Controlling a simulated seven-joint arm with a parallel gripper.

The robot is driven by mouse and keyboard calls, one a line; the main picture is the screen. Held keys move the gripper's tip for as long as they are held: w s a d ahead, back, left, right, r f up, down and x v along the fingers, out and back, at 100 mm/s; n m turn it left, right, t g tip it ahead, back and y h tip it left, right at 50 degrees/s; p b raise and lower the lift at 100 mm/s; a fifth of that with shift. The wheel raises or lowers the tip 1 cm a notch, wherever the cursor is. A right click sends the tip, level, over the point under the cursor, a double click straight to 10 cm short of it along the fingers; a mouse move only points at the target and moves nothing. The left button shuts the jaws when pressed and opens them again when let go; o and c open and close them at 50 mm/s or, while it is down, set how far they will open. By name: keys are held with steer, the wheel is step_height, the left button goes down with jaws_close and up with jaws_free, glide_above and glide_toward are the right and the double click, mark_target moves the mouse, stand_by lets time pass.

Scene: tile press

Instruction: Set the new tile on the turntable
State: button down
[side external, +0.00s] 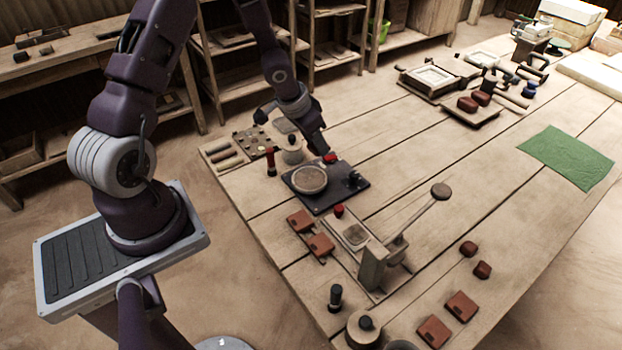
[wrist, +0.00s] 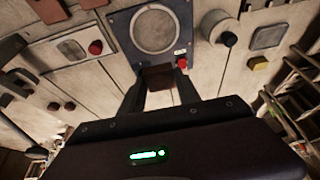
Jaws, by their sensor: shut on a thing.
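My gripper (side external: 318,148) is above the far edge of the turntable's dark base plate. In the wrist view, my gripper (wrist: 159,84) is shut on a dark brown tile (wrist: 157,77), which shows between the fingertips. I cannot make out the held tile clearly in the side view. The round turntable (side external: 309,180) sits on the dark plate, and its grey top is bare. It also shows in the wrist view (wrist: 154,30), ahead of the fingertips. The tile is apart from the turntable top in the picture, just short of the plate's edge.
A lever press (side external: 375,265) stands beside the plate, with brown tiles (side external: 320,245) next to it. A lidded pot (side external: 291,152) and a red-handled tool (side external: 270,161) stand on the other side. More tiles (side external: 461,305) lie near the front edge. A green cloth (side external: 563,157) lies at right.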

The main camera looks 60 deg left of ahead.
mark_target(311, 179)
steer(key=f, duration=0.3)
steer(key=s+f, duration=0.1)
steer(key=f, duration=0.2)
steer(key=s+f, duration=0.1)
steer(key=f, duration=0.2)
steer(key=shift+s+a+f, duration=0.2)
steer(key=shift+a, duration=0.1)
steer(key=shift+f, duration=0.1)
steer(key=c, duration=1.1)
jaws_free()
steer(key=shift+c, duration=0.2)
